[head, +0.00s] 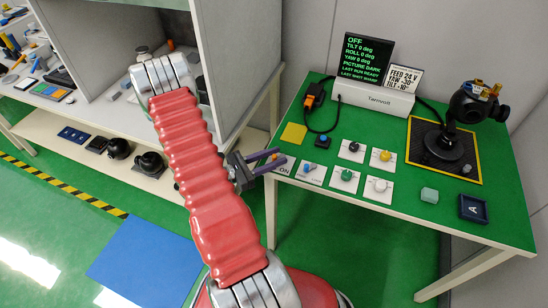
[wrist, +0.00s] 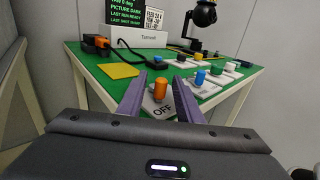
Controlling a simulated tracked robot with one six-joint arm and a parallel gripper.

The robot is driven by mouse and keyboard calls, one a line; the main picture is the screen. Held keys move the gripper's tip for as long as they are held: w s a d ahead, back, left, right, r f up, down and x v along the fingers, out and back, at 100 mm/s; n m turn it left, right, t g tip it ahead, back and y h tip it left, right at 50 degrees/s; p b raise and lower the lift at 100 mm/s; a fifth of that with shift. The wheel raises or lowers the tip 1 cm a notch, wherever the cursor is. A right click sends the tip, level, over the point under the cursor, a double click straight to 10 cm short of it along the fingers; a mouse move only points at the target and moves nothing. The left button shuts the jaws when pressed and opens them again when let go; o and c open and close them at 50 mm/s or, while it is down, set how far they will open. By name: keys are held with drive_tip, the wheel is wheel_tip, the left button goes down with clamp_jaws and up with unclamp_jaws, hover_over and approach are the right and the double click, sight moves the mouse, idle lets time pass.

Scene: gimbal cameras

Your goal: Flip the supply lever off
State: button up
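The supply lever is an orange stub (wrist: 161,88) on a white plate (wrist: 163,107) at the table's near left corner. The plate reads OFF on its near side in the wrist view and ON in the head view. My gripper (wrist: 159,97) is open; its two purple fingers stand left and right of the lever, with a gap on each side. I cannot tell how far the tips reach past it. In the head view my gripper (head: 278,158) is at the table edge and partly covers the lever. The dark screen (head: 360,58) shows OFF in green.
A blue-lever plate (head: 311,172) is close beside the supply plate, with several knob plates beyond. A yellow square (head: 293,133) and a black-orange connector (head: 313,97) lie behind. The Tarnvolt box (head: 375,99) and gimbal camera (head: 470,105) stand at the back. A grey partition (head: 238,65) is left.

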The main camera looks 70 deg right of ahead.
drive_tip(key=shift+w+a, duration=0.1)
drive_tip(key=v, duration=1.3)
drive_tip(key=shift+w+a, duration=0.15)
drive_tip(key=shift+a, duration=0.1)
drive_tip(key=shift+f, duration=0.1)
idle(0.5)
drive_tip(key=s+a+f+m+y, duration=0.3)
drive_tip(key=s+a+y, duration=0.1)
drive_tip(key=a, duration=0.1)
drive_tip(key=w+a+r+m+t+y, duration=0.3)
drive_tip(key=a+r+m+y, duration=0.1)
drive_tip(key=a, duration=0.4)
drive_tip(key=w+a+r+m+t+y, duration=0.3)
drive_tip(key=w+a+r+t, duration=0.65)
drive_tip(key=a+r, duration=0.4)
drive_tip(key=a+r+n+t+y, duration=0.1)
drive_tip(key=a+r+t, duration=0.5)
drive_tip(key=a+r, duration=0.4)
wheel_tip(320, 180, up, 3)
drive_tip(key=shift+s+f+n, duration=0.1)
drive_tip(key=shift+s+n, duration=0.15)
drive_tip(key=shift+n, duration=0.05)
